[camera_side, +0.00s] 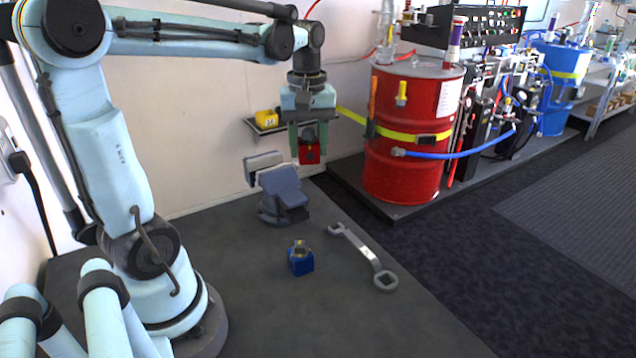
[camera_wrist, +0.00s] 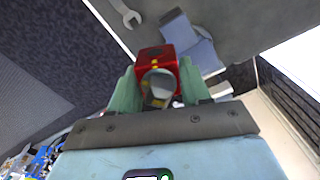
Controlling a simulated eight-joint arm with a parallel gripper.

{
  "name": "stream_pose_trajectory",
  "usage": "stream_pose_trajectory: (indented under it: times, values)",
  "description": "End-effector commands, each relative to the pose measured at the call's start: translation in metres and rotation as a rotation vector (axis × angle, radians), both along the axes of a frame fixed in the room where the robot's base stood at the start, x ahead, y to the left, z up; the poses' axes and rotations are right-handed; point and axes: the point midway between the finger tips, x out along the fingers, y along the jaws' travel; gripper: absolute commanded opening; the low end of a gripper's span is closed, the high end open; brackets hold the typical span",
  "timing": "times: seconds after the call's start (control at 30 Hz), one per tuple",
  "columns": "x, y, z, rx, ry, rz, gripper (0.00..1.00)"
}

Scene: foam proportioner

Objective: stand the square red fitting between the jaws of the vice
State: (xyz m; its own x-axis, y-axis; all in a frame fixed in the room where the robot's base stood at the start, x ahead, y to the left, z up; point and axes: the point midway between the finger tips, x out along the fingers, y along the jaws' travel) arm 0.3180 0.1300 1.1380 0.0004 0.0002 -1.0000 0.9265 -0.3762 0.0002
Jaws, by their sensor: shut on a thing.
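My gripper (camera_side: 308,137) is shut on the square red fitting (camera_side: 309,152) and holds it in the air. The fitting is a red block with a dark round mark on its face. In the wrist view the red fitting (camera_wrist: 157,62) sits between my green fingers, with a metallic round end toward the camera. The grey-blue vice (camera_side: 284,191) stands on the bench below the fitting, and its jaws are apart. The fitting is above and a little right of the vice in the side view, not touching it. The vice also shows in the wrist view (camera_wrist: 197,45), beyond the fitting.
A blue fitting (camera_side: 300,262) and a large wrench (camera_side: 364,256) lie on the dark bench (camera_side: 250,310) in front of the vice. A yellow fitting (camera_side: 266,119) sits on a small wall shelf (camera_side: 254,131) behind. A red drum (camera_side: 408,165) stands right of the bench.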

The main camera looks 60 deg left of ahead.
Motion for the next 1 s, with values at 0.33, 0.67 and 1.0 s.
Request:
stream_pose_trajectory:
  times: [0.33, 0.67, 1.0]
  values:
    - [-0.025, 0.11, 0.005, 0.0, 0.0, 0.33, 0.07]
    - [-0.034, 0.13, 0.0, 0.0, 0.0, 0.389, 0.07]
    - [-0.033, 0.13, -0.023, 0.0, 0.0, 0.387, 0.07]
